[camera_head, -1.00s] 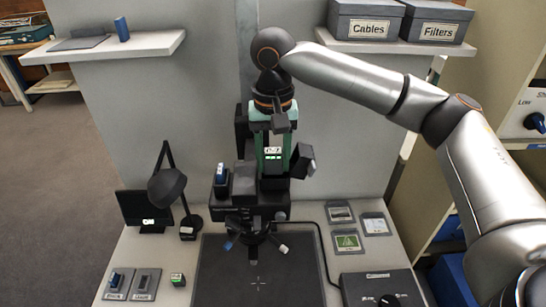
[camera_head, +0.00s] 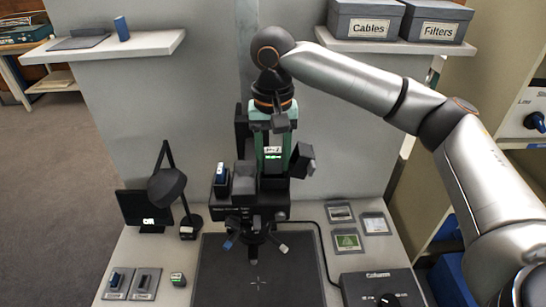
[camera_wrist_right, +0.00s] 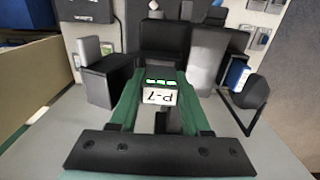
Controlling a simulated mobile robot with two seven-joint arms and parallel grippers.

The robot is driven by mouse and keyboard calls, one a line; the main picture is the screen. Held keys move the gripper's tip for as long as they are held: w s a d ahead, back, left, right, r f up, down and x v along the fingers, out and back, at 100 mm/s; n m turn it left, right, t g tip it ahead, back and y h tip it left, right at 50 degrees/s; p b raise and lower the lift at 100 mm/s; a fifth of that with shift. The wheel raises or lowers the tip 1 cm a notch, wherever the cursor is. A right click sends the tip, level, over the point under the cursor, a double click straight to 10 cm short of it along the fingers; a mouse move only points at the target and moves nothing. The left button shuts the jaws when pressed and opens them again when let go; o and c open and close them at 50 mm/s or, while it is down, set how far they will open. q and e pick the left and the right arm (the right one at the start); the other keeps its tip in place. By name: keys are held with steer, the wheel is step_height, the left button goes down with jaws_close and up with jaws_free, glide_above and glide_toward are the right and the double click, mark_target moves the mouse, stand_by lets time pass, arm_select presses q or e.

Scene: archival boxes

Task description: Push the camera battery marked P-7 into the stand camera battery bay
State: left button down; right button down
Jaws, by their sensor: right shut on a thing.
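The camera battery marked P-7 (camera_head: 273,151) has a white label and a row of small green lights. My right gripper (camera_head: 272,160) points down and is shut on it, with a green finger on each side. In the right wrist view the label of the P-7 battery (camera_wrist_right: 160,97) reads upside down between the green fingers (camera_wrist_right: 160,110). The dark stand camera (camera_head: 248,212) stands upright behind the mat, directly below the gripper. The battery's lower end is at the camera's upper dark block; the bay opening and the depth of insertion are hidden. My left gripper is out of view.
A desk lamp (camera_head: 168,185) and small monitor (camera_head: 146,210) stand left. A dark mat (camera_head: 215,285) lies in front, with a control box (camera_head: 383,287) at right. Shelves (camera_head: 110,48) overhang behind.

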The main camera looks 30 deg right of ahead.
mark_target(272, 187)
steer(key=shift+s+f, duration=0.1)
steer(key=shift+f, duration=0.3)
steer(key=shift+s+a+f, duration=0.1)
steer(key=shift+s+f, duration=0.05)
steer(key=shift+f, duration=0.25)
steer(key=shift+s+a+f, duration=0.1)
steer(key=shift+s+f, duration=0.1)
steer(key=shift+f, duration=0.35)
steer(key=shift+s+a+f, duration=0.1)
steer(key=shift+s+f, duration=0.05)
steer(key=shift+f, duration=0.4)
stand_by(0.3)
steer(key=shift+c, duration=1.4)
jaws_free()
steer(key=shift+w+a, duration=0.1)
steer(key=shift+w+d+r, duration=0.15)
steer(key=shift+r, duration=0.55)
steer(key=shift+w+d+r, duration=0.1)
steer(key=shift+w+r, duration=0.1)
steer(key=shift+r, duration=0.45)
steer(key=shift+w+d+r, duration=0.15)
steer(key=shift+r, duration=1.6)
steer(key=shift+d, duration=0.1)
